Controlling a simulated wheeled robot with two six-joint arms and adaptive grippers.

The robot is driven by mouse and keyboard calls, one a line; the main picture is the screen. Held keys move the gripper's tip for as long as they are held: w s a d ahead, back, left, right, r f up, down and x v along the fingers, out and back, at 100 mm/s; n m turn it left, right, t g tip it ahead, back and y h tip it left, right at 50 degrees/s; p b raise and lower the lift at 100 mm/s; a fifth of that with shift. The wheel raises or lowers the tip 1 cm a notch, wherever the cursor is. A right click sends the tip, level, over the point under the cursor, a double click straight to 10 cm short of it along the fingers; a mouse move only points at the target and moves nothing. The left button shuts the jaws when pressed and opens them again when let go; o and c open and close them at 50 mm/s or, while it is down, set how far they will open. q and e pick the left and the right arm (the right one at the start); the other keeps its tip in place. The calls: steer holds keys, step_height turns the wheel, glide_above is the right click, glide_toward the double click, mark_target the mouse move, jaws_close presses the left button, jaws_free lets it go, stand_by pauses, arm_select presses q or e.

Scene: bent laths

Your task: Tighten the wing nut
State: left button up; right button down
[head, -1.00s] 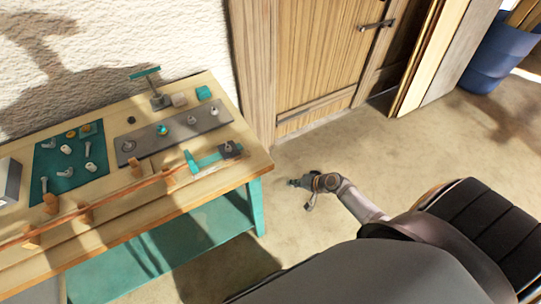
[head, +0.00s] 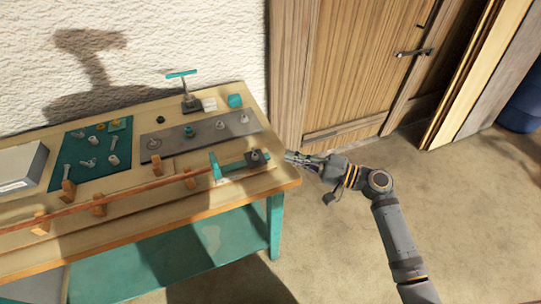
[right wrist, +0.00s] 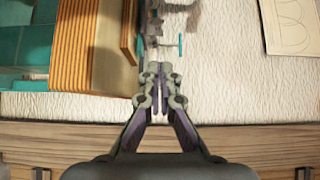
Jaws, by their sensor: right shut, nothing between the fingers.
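A teal clamp (head: 232,169) with a dark block (head: 256,158) sits at the bench's right front corner, at the end of a long bent lath (head: 130,191). A grey plate (head: 165,143) behind it carries several small upright fittings, one with a teal part. A teal mat (head: 75,165) holds several small pale metal pieces. These are too small for me to tell which is the wing nut. My right gripper (head: 289,157) is just right of the clamp near the bench's edge, shut and empty. It shows in the right wrist view (right wrist: 161,78) with its fingers together. My left gripper is out of view.
The wooden bench (head: 140,219) has wooden pegs along the lath. A teal T-handled stand (head: 188,102), a white block (head: 209,104) and a teal cylinder (head: 235,100) stand at the back. A grey box (head: 20,166) is at left. Floor right of the bench is open.

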mark_target(270, 167)
steer(key=x, duration=0.3)
steer(key=shift+w+a+r+p, duration=0.15)
steer(key=shift+a+r+p, duration=0.1)
steer(key=shift+a+p, duration=0.15)
steer(key=shift+s+a+f+p, duration=0.1)
steer(key=shift+s+a+p, duration=0.15)
steer(key=shift+a, duration=0.3)
steer(key=shift+s+a+p, duration=0.2)
steer(key=shift+a+p, duration=0.05)
steer(key=shift+a, duration=0.35)
steer(key=shift+s+a+f, duration=0.1)
steer(key=shift+s+a, duration=0.15)
steer(key=shift+a, duration=0.3)
steer(key=shift+d, duration=0.1)
